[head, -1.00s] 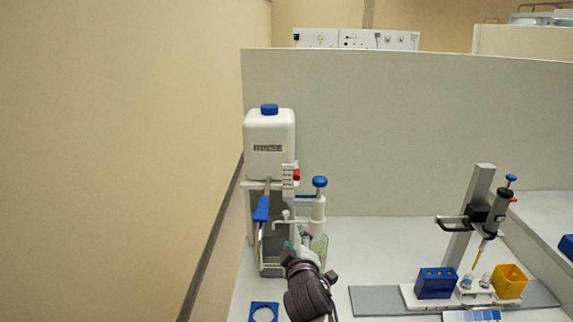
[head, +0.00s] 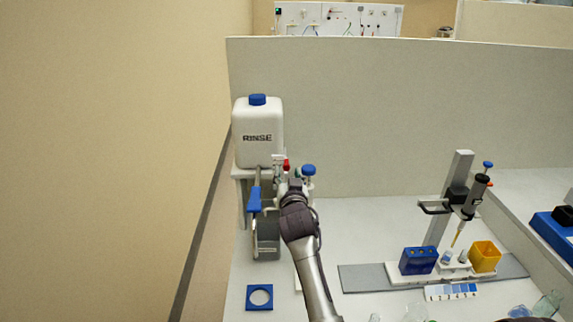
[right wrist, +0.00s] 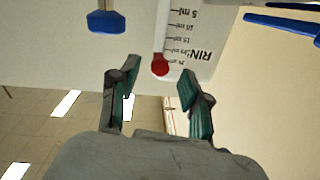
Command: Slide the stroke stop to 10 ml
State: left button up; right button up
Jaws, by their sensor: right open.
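The red stroke stop (head: 286,164) shows small beside the white scale plate on the bottle-top dispenser in the head view. In the right wrist view, the red stop (right wrist: 160,65) sits at the lower end of the scale (right wrist: 188,35), near the lowest printed mark, with the 5 ml label at the top. My right gripper (right wrist: 159,68) is open, its two fingers on either side of the red stop in that picture; I cannot tell whether they touch it. In the head view my right gripper (head: 292,182) covers much of the dispenser. My left gripper is out of view.
The dispenser's blue knob (head: 309,169) stands just right of my gripper. A white RINSE bottle (head: 258,135) and a blue-handled part (head: 254,198) are close on the left. A blue ring plate (head: 248,298) lies in front. A pipette stand (head: 459,180) stands farther right.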

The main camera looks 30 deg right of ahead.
aim_at(287, 169)
jog(key=shift+x, duration=1.8)
grip_shut()
